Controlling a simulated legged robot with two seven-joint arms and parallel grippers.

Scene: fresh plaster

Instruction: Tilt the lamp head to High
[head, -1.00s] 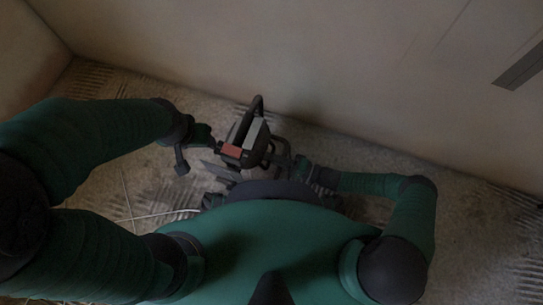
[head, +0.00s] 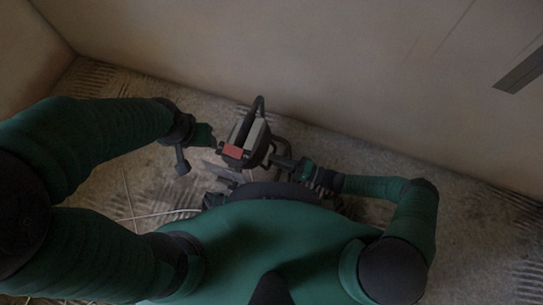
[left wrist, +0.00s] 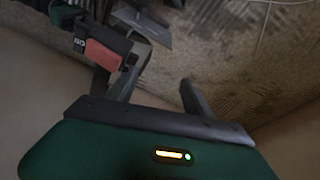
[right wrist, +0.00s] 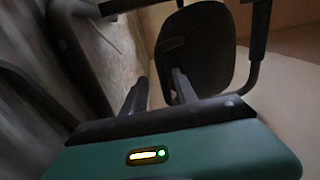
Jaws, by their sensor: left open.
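The work lamp (head: 253,135) stands in front of my body in the head view, with a dark handle loop on top and a red block (head: 232,151) on its near side. The red block also shows in the left wrist view (left wrist: 102,55). In the right wrist view the lamp head (right wrist: 200,45) is a dark rounded panel beyond the fingers. My left gripper (head: 197,152) is open, left of the lamp. My right gripper (head: 283,162) is at the lamp's right side. Its fingers are apart in the right wrist view, with nothing visible between them; contact cannot be told.
A pale wall (head: 330,70) rises behind the lamp. The rough floor (head: 130,165) is clear at the left except for a thin pale cable (head: 160,213). A dark grey strip (head: 520,70) is at the upper right.

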